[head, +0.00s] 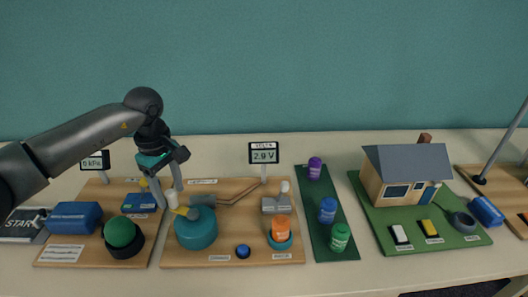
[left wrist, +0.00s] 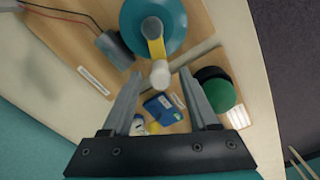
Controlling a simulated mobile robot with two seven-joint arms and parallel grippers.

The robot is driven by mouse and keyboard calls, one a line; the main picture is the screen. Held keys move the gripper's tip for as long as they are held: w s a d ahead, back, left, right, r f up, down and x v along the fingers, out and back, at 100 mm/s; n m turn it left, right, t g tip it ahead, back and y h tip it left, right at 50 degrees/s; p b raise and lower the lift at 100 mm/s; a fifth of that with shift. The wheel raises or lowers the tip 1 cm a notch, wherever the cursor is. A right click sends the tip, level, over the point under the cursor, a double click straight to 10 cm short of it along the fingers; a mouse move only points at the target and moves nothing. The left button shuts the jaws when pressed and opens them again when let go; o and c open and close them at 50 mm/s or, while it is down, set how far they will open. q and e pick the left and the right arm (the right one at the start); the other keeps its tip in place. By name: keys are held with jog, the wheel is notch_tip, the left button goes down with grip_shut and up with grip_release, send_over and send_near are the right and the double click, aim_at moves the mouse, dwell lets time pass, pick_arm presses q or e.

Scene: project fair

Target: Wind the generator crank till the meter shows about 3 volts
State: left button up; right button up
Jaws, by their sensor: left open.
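The generator is a teal drum (head: 196,232) on a wooden board, with a yellow crank arm (head: 186,212) on top ending in a pale upright knob (head: 172,199). The crank points left in the head view. The meter (head: 263,153) stands behind the board and reads 2.9 under VOLTS. My left gripper (head: 171,198) is open, its fingers pointing down beside the knob. In the left wrist view the knob (left wrist: 160,74) sits between the spread fingertips (left wrist: 161,71), with the drum (left wrist: 163,18) beyond. My right gripper is not in view.
A second board at left holds a green dome (head: 119,231), a blue block (head: 74,217) and a kPa display (head: 95,161). Bottles on a dark green strip (head: 318,232) and a model house (head: 405,177) are farther right.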

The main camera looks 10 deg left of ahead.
pick_arm(q)
notch_tip(320, 180, up, 7)
jog(key=p, duration=0.4)
jog(key=shift+f, duration=0.3)
